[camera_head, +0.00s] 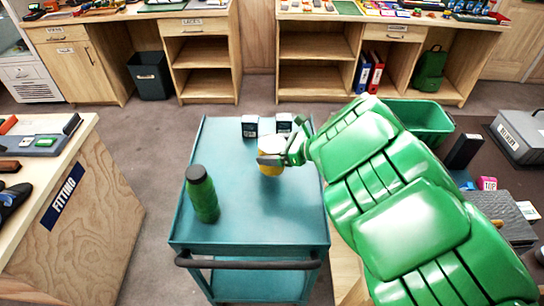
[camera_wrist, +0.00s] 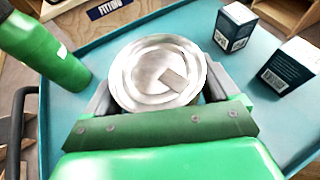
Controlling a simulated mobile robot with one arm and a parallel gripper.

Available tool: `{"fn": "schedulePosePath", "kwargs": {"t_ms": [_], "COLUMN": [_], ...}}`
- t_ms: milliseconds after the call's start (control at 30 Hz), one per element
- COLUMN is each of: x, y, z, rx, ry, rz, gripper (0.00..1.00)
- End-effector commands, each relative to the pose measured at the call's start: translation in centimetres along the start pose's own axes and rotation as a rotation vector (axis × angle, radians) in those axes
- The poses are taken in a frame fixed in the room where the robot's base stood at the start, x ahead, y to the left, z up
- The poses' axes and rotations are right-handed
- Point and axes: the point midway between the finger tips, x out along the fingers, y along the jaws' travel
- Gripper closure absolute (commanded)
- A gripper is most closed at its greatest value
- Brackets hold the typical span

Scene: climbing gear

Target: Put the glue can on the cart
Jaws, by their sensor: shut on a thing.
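The glue can (camera_head: 271,163) is a yellow tin with a pale lid. It is over the middle of the teal cart (camera_head: 262,227) in the head view. In the wrist view the glue can (camera_wrist: 158,74) shows its round silver lid between my fingers. My gripper (camera_head: 273,158) is shut on the can from the right side; it also shows in the wrist view (camera_wrist: 158,92). The can looks upright. I cannot tell whether its base touches the cart top or is slightly above it; the base is hidden in the wrist view.
A green bottle (camera_head: 202,193) stands on the cart, left of the can. Two small dark boxes (camera_head: 249,126) (camera_head: 284,123) stand at the cart's far edge. The cart's front is clear, with a dark handle (camera_head: 247,263). The fitting counter (camera_head: 88,205) is to the left.

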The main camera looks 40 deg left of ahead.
Motion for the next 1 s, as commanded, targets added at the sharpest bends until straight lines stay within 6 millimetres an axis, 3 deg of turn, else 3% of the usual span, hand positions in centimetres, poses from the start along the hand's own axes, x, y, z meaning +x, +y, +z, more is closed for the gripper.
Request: {"fn": "schedulePosePath", "kwargs": {"t_ms": [333,767,800,867,1000], "x": [1.1,1.2,1.3,1.3,1.3], "y": [0.1,0.0,0.0,0.0,0.0], "z": [-2.7,-3.1,-3.1,-3.1,-3.1], "rx": [0.004,0.001,0.001,0.001,0.001], "ry": [-0.001,0.000,0.000,0.000,0.000], "rz": [0.002,0.000,0.000,0.000,0.000], "gripper": [0.65,0.65,0.10,0.01,0.00]}}
